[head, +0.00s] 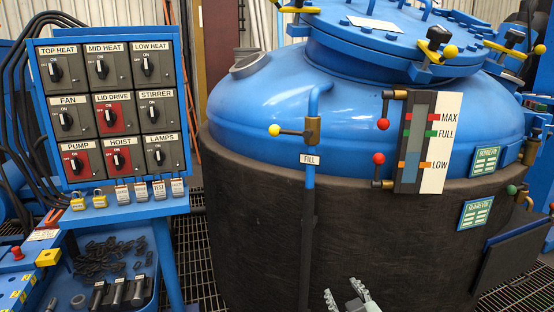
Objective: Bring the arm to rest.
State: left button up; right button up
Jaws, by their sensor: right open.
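My right gripper (341,288) shows at the bottom edge, right of centre. Its fingers point up and are apart, with nothing between them. It is in front of the dark lower wall of the furnace (255,235), and I cannot tell the gap between them. Most of the right arm is out of view below. My left gripper is not in view.
A switch panel (83,78) stands at the left, with padlocks (122,193) on the shelf below it. A tray (75,298) holds small dark parts. The FILL valve handle (292,132) and level gauge (411,140) stick out from the furnace. Grating floor shows between.

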jog(key=s+d+f+m+g, duration=0.1)
jog(key=s+d+f+g, duration=0.2)
jog(key=s+f, duration=0.4)
jog(key=s+d+f+m+g+h, duration=0.1)
jog(key=s+d+f+g, duration=0.3)
jog(key=s+f, duration=0.4)
jog(key=s+d+f+m+g+h, duration=0.1)
jog(key=s+d+f+g, duration=0.3)
jog(key=s, duration=1.2)
notch_tip(320, 180, down, 4)
jog(key=shift+f, duration=0.15)
jog(key=shift+w, duration=0.1)
jog(key=shift+c, duration=0.3)
